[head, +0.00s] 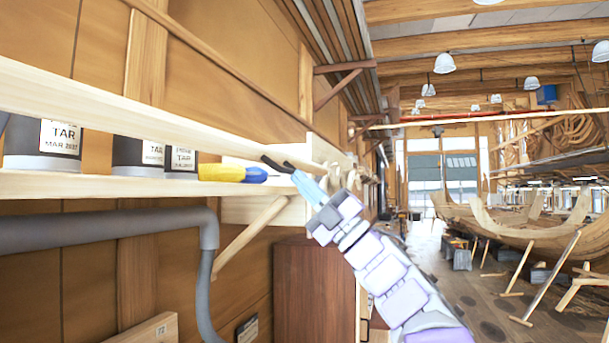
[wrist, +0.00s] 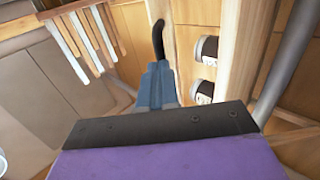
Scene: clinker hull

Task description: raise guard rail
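A long pale wooden rail (head: 150,112) runs along the front of the wall shelf, above the shelf board (head: 110,187).
Dark cans with TAR labels (head: 60,139) and a yellow and blue tool (head: 230,173) are on the shelf. A grey pipe (head: 110,222) and a slanted brace (head: 250,238) are below it. A wooden boat hull (head: 540,235) on props stands at right.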

